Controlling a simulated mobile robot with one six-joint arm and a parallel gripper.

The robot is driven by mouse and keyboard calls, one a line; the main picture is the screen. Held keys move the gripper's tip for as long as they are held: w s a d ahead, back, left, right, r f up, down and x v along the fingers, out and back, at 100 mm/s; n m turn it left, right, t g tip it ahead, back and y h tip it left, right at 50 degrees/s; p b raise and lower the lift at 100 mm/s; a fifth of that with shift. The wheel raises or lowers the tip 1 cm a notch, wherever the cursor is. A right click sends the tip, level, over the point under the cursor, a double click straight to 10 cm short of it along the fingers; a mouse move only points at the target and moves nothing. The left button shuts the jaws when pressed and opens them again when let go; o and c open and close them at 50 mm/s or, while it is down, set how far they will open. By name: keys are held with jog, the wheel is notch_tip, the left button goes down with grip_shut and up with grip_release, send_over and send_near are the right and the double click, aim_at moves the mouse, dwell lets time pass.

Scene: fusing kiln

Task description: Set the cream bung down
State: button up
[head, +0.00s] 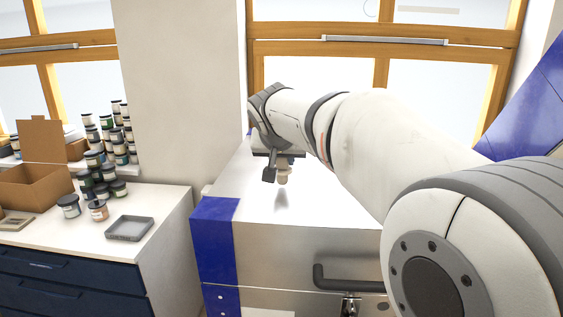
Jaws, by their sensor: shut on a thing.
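My gripper (283,171) is in the middle of the head view, pointing down over the white top of the kiln (318,205). It is shut on a small cream bung (283,177), which shows just below the fingers. The bung appears to be above the kiln top, with a faint shadow beneath it. My arm hides part of the kiln top to the right of the gripper.
The kiln has blue corner panels (214,240) and a dark front handle (345,279). On the left, a counter (165,205) holds a grey tray (130,228), several stacked jars (115,140) and an open cardboard box (35,187). The kiln top around the bung looks clear.

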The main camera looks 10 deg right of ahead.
jog(key=shift+f, duration=0.3)
jog(key=shift+f, duration=0.15)
jog(key=o, duration=1)
jog(key=shift+s+r, duration=0.15)
jog(key=shift+r, duration=0.2)
jog(key=v, duration=1.1)
jog(key=shift+s+r, duration=0.25)
jog(key=shift+a, duration=0.15)
